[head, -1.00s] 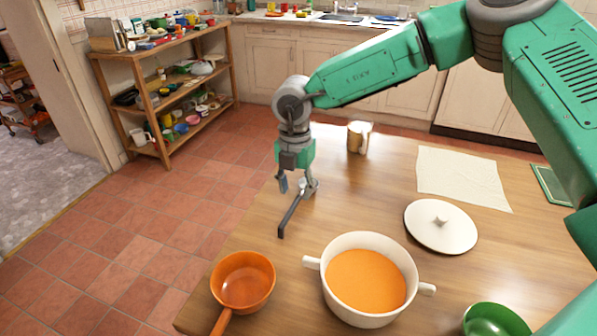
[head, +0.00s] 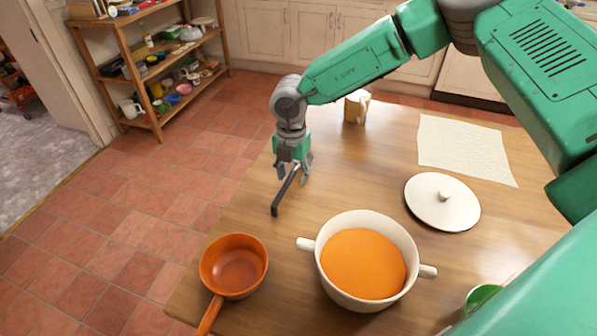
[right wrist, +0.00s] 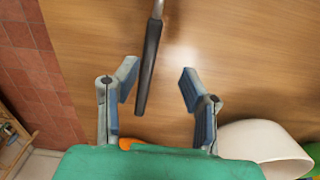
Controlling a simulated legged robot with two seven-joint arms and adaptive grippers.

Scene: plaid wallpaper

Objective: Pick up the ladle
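In the right wrist view the ladle's dark handle (right wrist: 149,65) passes between the spread fingers of my right gripper (right wrist: 158,78), nearer the left finger. A grey metal part runs off the top edge. The right gripper is open and empty, close over the ladle. I cannot tell whether a finger touches it. My left gripper is not in view.
A white pot (head: 315,270) of orange contents and an orange saucepan (head: 232,270) stand at the front. The table's middle is clear.

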